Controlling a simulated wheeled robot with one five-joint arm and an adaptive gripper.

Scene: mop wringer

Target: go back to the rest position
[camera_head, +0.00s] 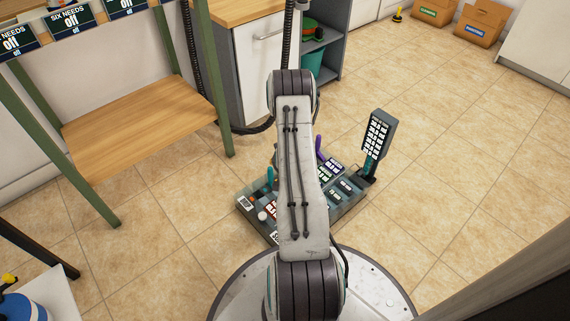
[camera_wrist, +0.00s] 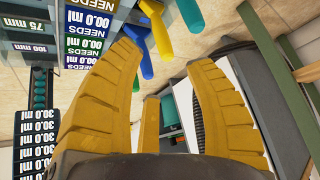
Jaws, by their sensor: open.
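My gripper (camera_wrist: 163,62) shows in the wrist view with its yellow ribbed fingers spread wide and nothing between them. In the head view my arm rises from my round base and bends away, and its own links hide the gripper there. Beyond the fingers, the wrist view shows a tray of labelled boxes (camera_wrist: 90,45) and handles in blue, yellow and green, apart from the fingers. No mop wringer can be made out in either view.
A tray of tools and labelled boxes (camera_head: 247,207) sits close by my base, partly behind my arm. A wooden shelf (camera_head: 140,122) on green legs stands left. A white cabinet (camera_head: 262,75) is behind. Cardboard boxes (camera_head: 481,22) lie far right. Tiled floor is clear at right.

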